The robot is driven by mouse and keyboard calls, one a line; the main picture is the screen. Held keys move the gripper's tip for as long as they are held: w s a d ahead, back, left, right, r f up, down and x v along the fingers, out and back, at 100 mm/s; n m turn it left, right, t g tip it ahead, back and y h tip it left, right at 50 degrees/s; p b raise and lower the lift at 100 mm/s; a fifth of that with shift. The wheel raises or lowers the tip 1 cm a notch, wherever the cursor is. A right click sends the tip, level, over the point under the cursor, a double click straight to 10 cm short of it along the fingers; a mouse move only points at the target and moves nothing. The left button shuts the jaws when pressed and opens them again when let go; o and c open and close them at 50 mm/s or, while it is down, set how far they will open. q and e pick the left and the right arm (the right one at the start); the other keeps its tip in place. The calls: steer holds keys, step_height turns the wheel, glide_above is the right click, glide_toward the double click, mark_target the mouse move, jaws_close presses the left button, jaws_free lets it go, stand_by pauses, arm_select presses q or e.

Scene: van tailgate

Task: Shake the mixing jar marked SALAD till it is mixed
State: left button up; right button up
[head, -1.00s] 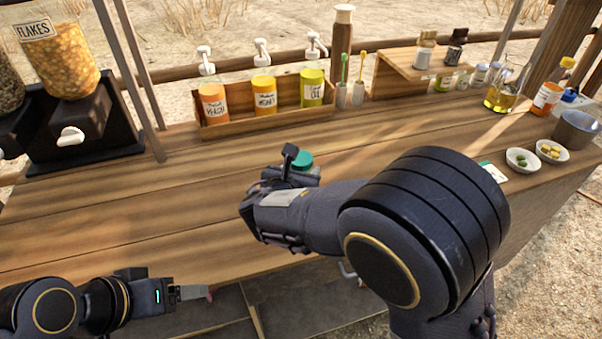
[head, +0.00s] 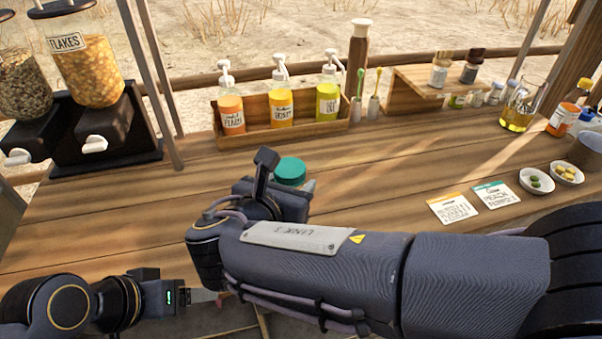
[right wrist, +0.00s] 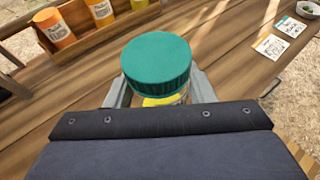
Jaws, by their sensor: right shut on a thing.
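A jar with a teal lid (head: 290,171) stands out just beyond my right wrist in the head view. Its lid (right wrist: 156,63) fills the middle of the right wrist view, with a strip of yellow contents or label below it. My right gripper (right wrist: 160,92) is shut on the jar, a grey finger on each side below the lid. The jar looks close to upright. Most of its body is hidden by my arm, and no SALAD marking shows. My left gripper (head: 205,296) is low at the left, by the counter's front edge, away from the jar; its finger gap cannot be made out.
A wooden rack (head: 285,128) holds several pump bottles behind the jar. Flakes dispensers (head: 85,75) stand at the left. Two cards (head: 450,208) and small bowls (head: 537,181) lie at the right. An oil beaker (head: 518,115) stands farther back. The counter's middle left is bare.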

mark_target(286, 171)
steer(key=shift+s+a+r, duration=0.15)
steer(key=shift+s+r, duration=0.2)
steer(key=shift+s, duration=0.2)
step_height(286, 171, up, 7)
steer(key=shift+a+r, duration=0.1)
steer(key=shift+r, duration=0.1)
steer(key=shift+f, duration=3.8)
